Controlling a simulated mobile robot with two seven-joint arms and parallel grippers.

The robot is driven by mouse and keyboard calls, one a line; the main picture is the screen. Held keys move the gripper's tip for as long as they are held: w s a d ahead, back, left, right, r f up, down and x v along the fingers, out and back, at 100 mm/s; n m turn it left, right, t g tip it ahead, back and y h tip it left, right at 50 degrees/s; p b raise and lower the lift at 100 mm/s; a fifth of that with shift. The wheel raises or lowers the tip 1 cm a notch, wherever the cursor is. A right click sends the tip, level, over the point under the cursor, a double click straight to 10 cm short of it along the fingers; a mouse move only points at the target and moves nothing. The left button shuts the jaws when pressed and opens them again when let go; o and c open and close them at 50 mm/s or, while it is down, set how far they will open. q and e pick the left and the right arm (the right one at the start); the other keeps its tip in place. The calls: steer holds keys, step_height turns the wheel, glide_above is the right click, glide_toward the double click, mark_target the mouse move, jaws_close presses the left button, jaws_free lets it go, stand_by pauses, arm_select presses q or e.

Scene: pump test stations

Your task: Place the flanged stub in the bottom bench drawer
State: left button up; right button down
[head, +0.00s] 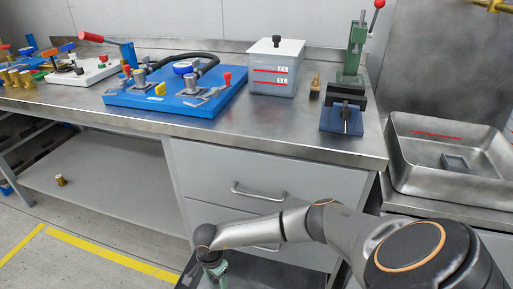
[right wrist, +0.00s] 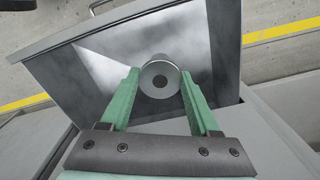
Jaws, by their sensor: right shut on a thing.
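In the head view my right gripper (head: 215,272) is low in front of the bench, over the pulled-out drawer (head: 285,274). The stub cannot be made out there. How high it is above the drawer floor is hard to tell. My left gripper is not in view.
Two closed drawers, the top one (head: 290,173) and the one below, sit above the open one. The metal bench top (head: 280,133) carries a blue pump plate (head: 150,103), a lidded tank (head: 275,72) and a green press (head: 352,65). A sink tray (head: 410,175) is at right.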

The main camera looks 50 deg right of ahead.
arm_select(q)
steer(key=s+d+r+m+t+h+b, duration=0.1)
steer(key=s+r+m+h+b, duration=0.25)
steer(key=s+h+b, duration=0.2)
arm_select(e)
steer(key=s+d+f+m+b, duration=0.1)
steer(key=s+f+b, duration=0.1)
steer(key=f, duration=0.7)
steer(key=s+d+f+m+b, duration=0.2)
steer(key=f, duration=0.7)
steer(key=s+d+f+m+b, duration=0.1)
steer(key=s+d+f+b, duration=0.1)
steer(key=f, duration=0.8)
steer(key=shift+s+f+m+b, duration=0.1)
steer(key=shift+s+m+b, duration=0.15)
steer(key=shift+m+b, duration=0.2)
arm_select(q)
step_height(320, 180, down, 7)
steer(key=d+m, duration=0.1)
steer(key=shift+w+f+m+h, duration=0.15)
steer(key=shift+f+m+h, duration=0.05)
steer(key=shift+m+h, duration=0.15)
arm_select(e)
steer(key=shift+c, duration=0.6)
jaws_free()
steer(key=shift+f, duration=0.1)
